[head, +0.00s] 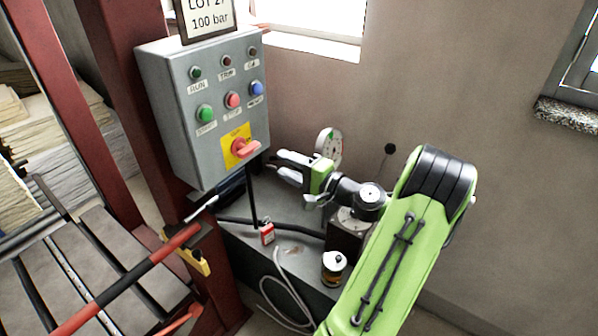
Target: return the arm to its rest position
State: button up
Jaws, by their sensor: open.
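My arm (395,255), green with black joints, reaches up from the lower right and bends left at a black elbow. My gripper (274,162) is at its end, to the right of and just below the grey control box (165,95). Its two grey fingers point left and stand apart, with nothing seen between them. The fingertips are close to the red rotary switch (244,149) on its yellow plate in the picture; I cannot tell whether they touch anything.
A dial gauge (330,146), red padlock (267,234) and small jar (333,266) are around the grey bench (270,205) near my wrist. A red-and-black bar (130,285) crosses the lower left.

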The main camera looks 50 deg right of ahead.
jog(key=s, duration=0.3)
jog(key=shift+s, duration=0.35)
jog(key=w+a+f+n+g+y, duration=0.1)
jog(key=w+a+n+g, duration=0.2)
jog(key=a, duration=0.4)
jog(key=w+a+f+n+g+y, duration=0.1)
jog(key=a+n+g+y, duration=0.2)
jog(key=a, duration=0.5)
jog(key=w+a+f+n+g, duration=0.1)
jog(key=w+a+n+g, duration=0.3)
jog(key=a, duration=0.3)
jog(key=s+a+r+n+g+h, duration=0.1)
jog(key=s+a+n, duration=0.3)
jog(key=s, duration=0.5)
jog(key=s+a+r+n+g+h, duration=0.1)
jog(key=s+a+r+n+h, duration=0.2)
jog(key=s, duration=0.6)
jog(key=a, duration=0.2)
jog(key=shift+s+a+r+n+h, duration=0.3)
jog(key=shift+r+n, duration=0.1)
